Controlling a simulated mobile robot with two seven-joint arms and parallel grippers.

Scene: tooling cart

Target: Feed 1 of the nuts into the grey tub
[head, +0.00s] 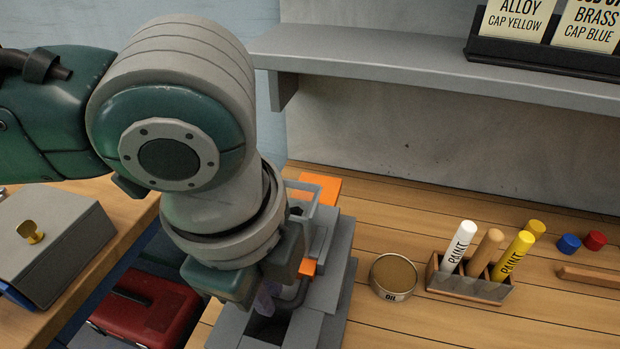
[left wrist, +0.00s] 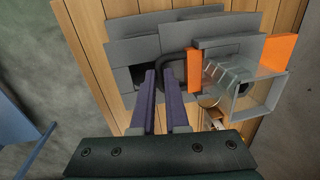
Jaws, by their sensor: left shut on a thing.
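My left gripper (head: 266,302) reaches down over a grey blocky fixture (head: 336,285) on the wooden bench. I cannot single out the grey tub or any nut. My right gripper is out of view.
An oil tin (head: 394,277) and a holder (head: 468,286) with paint markers stand right of the fixture. Blue (head: 568,244) and red (head: 594,240) caps lie behind. A shelf (head: 430,66) hangs above. A grey box (head: 52,236) is left; a red toolbox (head: 146,308) sits lower.

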